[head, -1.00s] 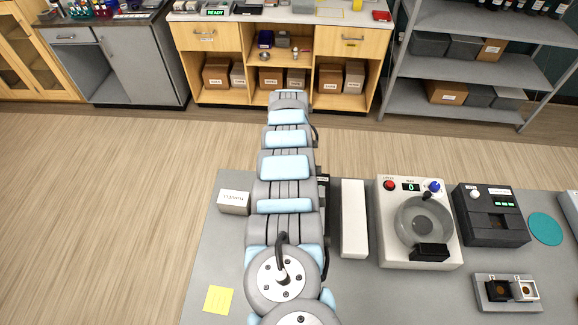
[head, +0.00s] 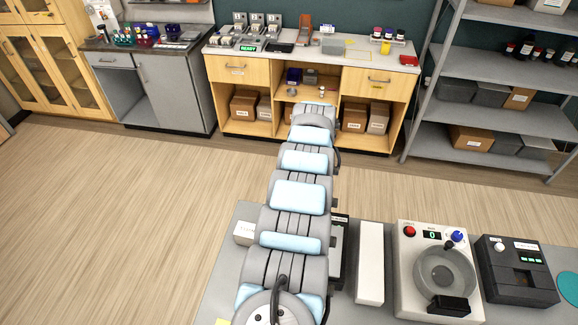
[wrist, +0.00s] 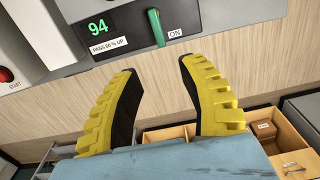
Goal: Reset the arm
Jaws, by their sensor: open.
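My gripper (wrist: 155,80) shows in the wrist view as two yellow ribbed fingers with dark inner pads. They stand apart with nothing between them. The fingers appear apart from the panel. In the head view my arm stretches away from the camera over the near bench, and no gripper fingers show there.
A wooden bench (head: 238,72) and grey shelves (head: 480,66) stand at the back. Open floor (head: 120,200) lies left.

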